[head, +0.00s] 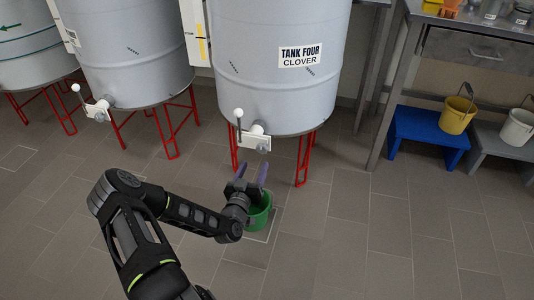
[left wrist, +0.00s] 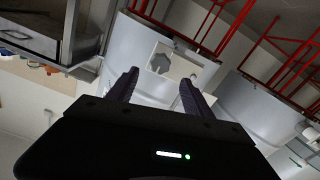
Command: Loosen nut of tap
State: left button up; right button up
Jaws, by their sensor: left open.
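The tap (head: 254,139) sits low on the front of the grey tank marked TANK FOUR CLOVER (head: 280,80). It has a white body and an upright lever with a white ball. A grey nut (head: 263,148) shows at the tap's front; in the left wrist view the nut (left wrist: 160,63) lies before a white plate, beyond my fingertips. My left gripper (head: 252,171) is open and empty, a little below and in front of the tap, apart from it. It also shows in the left wrist view (left wrist: 159,78), with its two dark purple fingers spread. My right gripper is out of view.
A green bucket (head: 261,217) stands on the floor below my left gripper, partly hidden by it. Red tank legs (head: 304,160) stand behind. A second tank with a similar tap (head: 98,109) is left. A blue stool (head: 425,128) with a yellow bucket (head: 456,115) is right.

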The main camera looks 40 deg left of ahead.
aim_at(261, 151)
pick_arm(q)
jog(key=b+x, duration=0.2)
jog(key=x, duration=0.5)
jog(key=shift+f, duration=0.15)
jog(key=shift+w+a, duration=0.15)
jog(key=shift+w, duration=0.25)
jog(key=shift+c, duration=0.2)
grip_shut()
